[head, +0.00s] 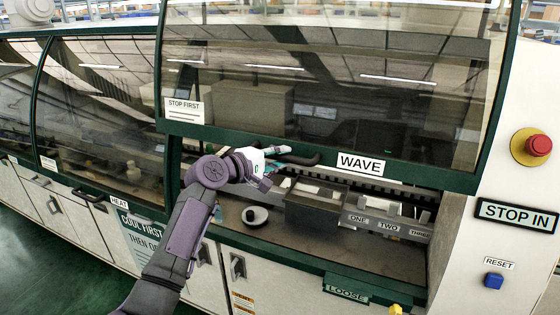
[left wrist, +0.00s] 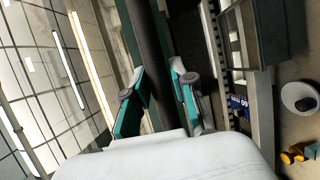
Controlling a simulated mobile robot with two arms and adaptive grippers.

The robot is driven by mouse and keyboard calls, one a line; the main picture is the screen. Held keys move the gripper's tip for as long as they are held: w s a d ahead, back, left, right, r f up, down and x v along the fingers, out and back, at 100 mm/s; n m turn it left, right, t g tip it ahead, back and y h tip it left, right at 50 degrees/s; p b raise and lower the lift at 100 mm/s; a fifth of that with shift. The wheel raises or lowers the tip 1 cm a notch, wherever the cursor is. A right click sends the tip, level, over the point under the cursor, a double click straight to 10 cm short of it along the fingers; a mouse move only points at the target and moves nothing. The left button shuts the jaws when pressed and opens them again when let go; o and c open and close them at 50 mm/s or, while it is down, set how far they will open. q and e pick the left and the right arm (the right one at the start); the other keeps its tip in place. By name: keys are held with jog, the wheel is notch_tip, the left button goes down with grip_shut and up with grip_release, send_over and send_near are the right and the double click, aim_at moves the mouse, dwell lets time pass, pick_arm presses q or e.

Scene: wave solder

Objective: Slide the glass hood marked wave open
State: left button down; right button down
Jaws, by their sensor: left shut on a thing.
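The glass hood marked wave (head: 330,95) has a green frame, dark glass and a WAVE label (head: 360,164) on its lower rail. It stands partly raised, with an opening below the rail. Its black handle (head: 306,159) is on the lower rail. My left gripper (head: 280,157) is at the handle, shut on it. In the left wrist view, the green-padded fingers of my left gripper (left wrist: 162,98) lie on either side of the dark handle bar (left wrist: 158,62). My right gripper is in neither view.
Below the hood are a metal pot (head: 312,211), slots labelled ONE, TWO, THREE, and a white round piece (head: 255,215). A closed hood marked HEAT (head: 105,110) is left. A red stop button (head: 539,145) and blue reset button (head: 494,281) are on the right panel.

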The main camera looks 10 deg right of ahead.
pick_arm(q)
jog(key=shift+r, duration=0.2)
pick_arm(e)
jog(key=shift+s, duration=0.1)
pick_arm(q)
jog(key=c, duration=0.9)
grip_release()
jog(key=shift+f, duration=0.1)
jog(key=shift+d, duration=0.1)
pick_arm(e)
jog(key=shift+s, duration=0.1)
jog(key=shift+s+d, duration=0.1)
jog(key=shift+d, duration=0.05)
pick_arm(q)
jog(key=v, duration=1.2)
